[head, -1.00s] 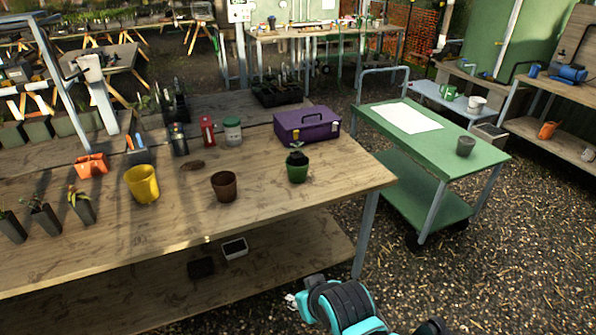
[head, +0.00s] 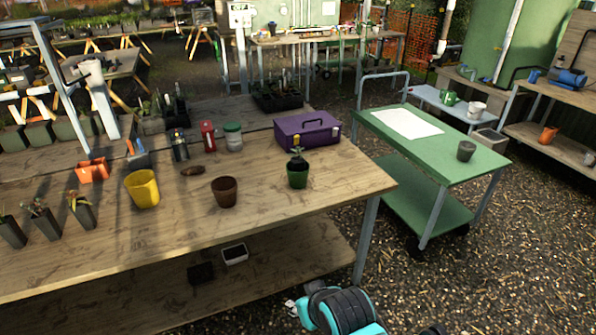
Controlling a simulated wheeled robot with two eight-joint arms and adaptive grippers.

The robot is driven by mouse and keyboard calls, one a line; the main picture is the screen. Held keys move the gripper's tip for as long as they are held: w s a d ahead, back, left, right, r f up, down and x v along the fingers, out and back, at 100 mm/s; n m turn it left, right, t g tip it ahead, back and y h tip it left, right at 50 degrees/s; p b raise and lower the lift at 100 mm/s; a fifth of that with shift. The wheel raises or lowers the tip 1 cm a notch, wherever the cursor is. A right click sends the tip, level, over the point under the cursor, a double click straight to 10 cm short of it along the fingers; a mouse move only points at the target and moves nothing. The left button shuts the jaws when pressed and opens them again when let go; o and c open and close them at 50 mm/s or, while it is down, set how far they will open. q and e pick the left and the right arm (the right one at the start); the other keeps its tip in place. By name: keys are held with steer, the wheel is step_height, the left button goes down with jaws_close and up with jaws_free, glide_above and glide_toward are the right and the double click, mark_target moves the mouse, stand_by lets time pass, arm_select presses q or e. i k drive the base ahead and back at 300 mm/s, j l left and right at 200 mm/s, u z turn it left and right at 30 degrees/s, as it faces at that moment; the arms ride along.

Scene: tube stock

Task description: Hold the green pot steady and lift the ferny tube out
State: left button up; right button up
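The green pot (head: 297,175) stands upright near the right end of the wooden bench. A dark, slim thing with a small plant top (head: 297,153) sticks up out of it; it looks like the ferny tube, but its leaves are too small to make out. Its lower part is hidden inside the pot. Nothing touches the pot. A teal and black part of my arm shows at the bottom edge, below the bench front and well away from the pot.
A brown pot (head: 224,192) and a yellow pot (head: 142,188) stand left of the green pot. A purple toolbox (head: 308,133) is close behind it. Several dark plant tubes (head: 45,222) stand at the far left. The bench front (head: 290,210) near the green pot is clear.

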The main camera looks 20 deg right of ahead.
mark_target(297, 163)
steer(key=i+l+u, duration=0.1)
steer(key=l, duration=0.3)
steer(key=i+l, duration=0.15)
steer(key=l, duration=0.3)
steer(key=i+l+u, duration=0.15)
steer(key=l, duration=0.25)
steer(key=l+u, duration=0.1)
steer(key=l, duration=0.35)
steer(key=i+l, duration=0.15)
steer(key=l, duration=0.3)
steer(key=u, duration=0.05)
